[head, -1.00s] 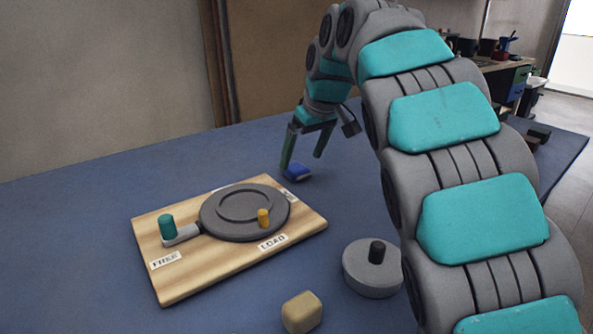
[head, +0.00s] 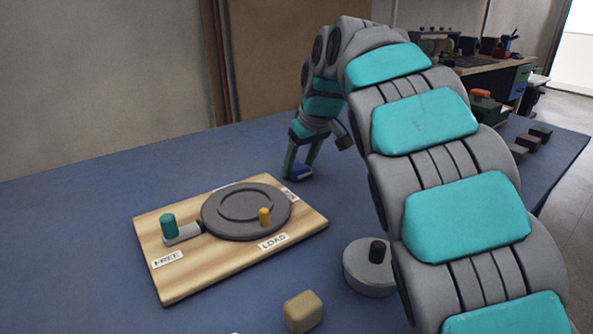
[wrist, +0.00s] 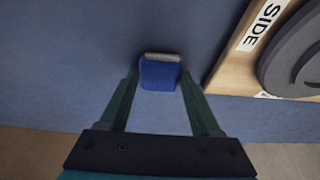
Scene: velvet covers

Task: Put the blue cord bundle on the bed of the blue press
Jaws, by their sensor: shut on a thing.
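A small blue bundle (head: 298,174) lies on the blue-covered table beyond the wooden board; I take it as the blue cord bundle. In the wrist view the bundle (wrist: 160,75) looks like a blue block with a pale grey far edge. My gripper (head: 302,170) reaches down to it, and its two fingers (wrist: 159,77) are closed on the bundle's sides. The bundle is at the table surface; any small gap under it cannot be told. I cannot make out a blue press in these views.
A wooden board (head: 180,275) with a grey turntable, teal and yellow pegs and FREE and LOAD labels lies left of my gripper. A grey round weight (head: 368,272) and tan block (head: 303,311) are nearer. A red-topped green thing (head: 483,108) and dark blocks (head: 530,142) stand at right.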

